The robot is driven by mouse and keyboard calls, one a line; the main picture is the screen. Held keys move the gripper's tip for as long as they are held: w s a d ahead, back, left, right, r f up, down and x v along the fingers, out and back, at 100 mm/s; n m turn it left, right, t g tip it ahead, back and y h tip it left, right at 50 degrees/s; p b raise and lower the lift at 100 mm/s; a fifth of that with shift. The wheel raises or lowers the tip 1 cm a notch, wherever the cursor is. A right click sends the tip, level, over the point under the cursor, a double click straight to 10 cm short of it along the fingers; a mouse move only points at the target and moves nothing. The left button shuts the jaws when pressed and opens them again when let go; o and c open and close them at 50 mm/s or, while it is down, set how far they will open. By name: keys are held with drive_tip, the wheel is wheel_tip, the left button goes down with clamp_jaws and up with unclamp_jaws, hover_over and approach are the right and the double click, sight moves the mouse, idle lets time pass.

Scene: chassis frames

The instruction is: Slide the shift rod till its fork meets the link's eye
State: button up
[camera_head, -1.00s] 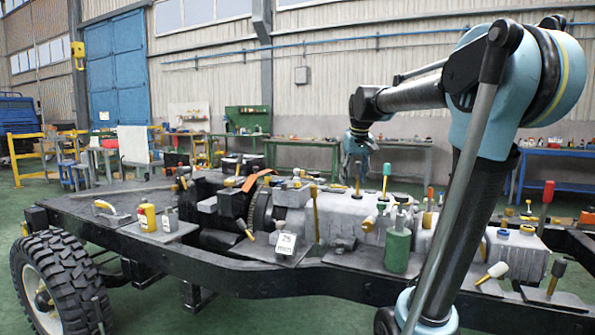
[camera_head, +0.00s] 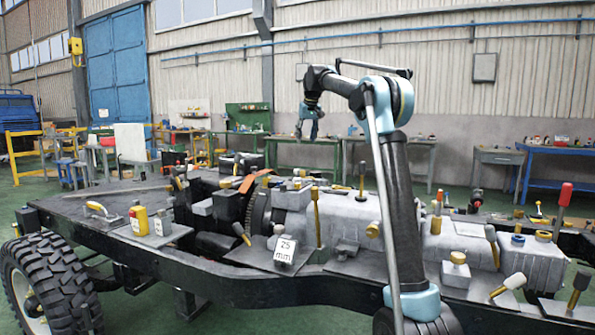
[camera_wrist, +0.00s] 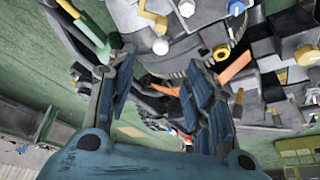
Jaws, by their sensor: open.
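My gripper (camera_head: 307,133) is raised in the air above and behind the grey gearbox casing (camera_head: 349,209) in the head view. It is open, and nothing shows between its fingers. In the wrist view the two blue fingers (camera_wrist: 160,92) stand apart, with the chassis parts seen beyond and above them. I cannot single out the shift rod, its fork or the link's eye among the many small parts on the casing. My arm hides part of the casing's right side.
A black chassis frame (camera_head: 235,287) carries the casing. A yellow bottle (camera_head: 138,218) stands at its left, a white "25 mm" block (camera_head: 285,250) at the front edge. Several handled tools stick up at the right, one red-handled (camera_head: 565,195). The air around my gripper looks clear.

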drive_tip(key=x, duration=0.6)
drive_tip(key=w+a+x, duration=0.1)
drive_tip(key=x, duration=0.5)
drive_tip(key=w+r+x, duration=0.1)
drive_tip(key=x, duration=0.5)
drive_tip(key=shift+w+a+f, duration=0.25)
drive_tip(key=shift+a, duration=0.2)
clamp_jaws()
